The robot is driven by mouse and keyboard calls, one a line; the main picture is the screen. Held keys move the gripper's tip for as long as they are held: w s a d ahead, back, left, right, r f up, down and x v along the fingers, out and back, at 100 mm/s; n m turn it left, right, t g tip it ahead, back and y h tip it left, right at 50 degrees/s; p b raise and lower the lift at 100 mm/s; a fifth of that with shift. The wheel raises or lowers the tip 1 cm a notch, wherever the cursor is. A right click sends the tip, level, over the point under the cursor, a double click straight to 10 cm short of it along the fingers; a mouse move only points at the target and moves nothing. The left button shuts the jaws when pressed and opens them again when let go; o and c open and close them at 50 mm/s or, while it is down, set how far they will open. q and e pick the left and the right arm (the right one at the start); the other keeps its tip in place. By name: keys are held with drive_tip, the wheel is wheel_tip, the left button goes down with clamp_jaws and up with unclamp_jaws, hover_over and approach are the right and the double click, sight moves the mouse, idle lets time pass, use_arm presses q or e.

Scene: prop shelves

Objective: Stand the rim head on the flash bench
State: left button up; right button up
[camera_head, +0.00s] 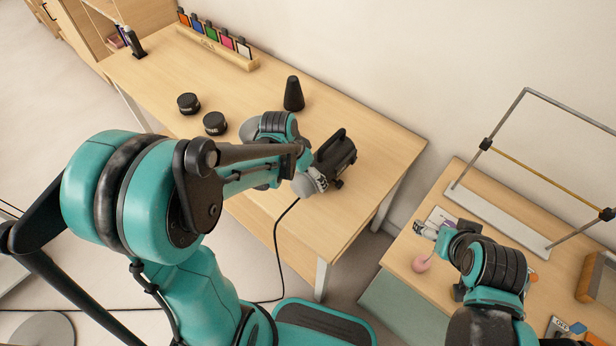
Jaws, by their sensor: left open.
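The rim head is likely the black lamp head (338,154) with a top handle, in the head view at the right part of the wooden flash bench (365,118). It appears to rest on the bench top, its handle up. A black cable runs down from its side to the floor. My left gripper (318,181) is open at the lamp head's near left side; its fingers partly overlap the head, and contact is unclear. My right gripper (426,231) is over the right-hand table, too small to tell if open or shut.
A black cone (293,94) and two round black pieces (188,103) (214,123) stand on the bench. A rack of coloured cards (217,46) lines its back. The right-hand table holds a pink ball (421,264) and a metal frame (500,212). The bench's right end is clear.

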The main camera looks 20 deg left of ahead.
sight(299, 179)
use_arm(q)
drive_tip(key=p+v, duration=0.3)
drive_tip(key=v, duration=0.6)
drive_tip(key=shift+s+r, duration=0.2)
drive_tip(key=shift+r, duration=0.35)
drive_tip(key=s+r+n+t+y, duration=0.2)
drive_tip(key=s+r+n+t, duration=0.2)
drive_tip(key=s, duration=0.5)
drive_tip(key=shift+s+d+r+t, duration=0.3)
drive_tip(key=shift+d+r+t, duration=0.15)
drive_tip(key=shift+r, duration=0.2)
drive_tip(key=shift+w, duration=0.1)
wheel_tip(299, 179, down, 4)
drive_tip(key=b, duration=0.3)
drive_tip(key=shift+r, duration=0.2)
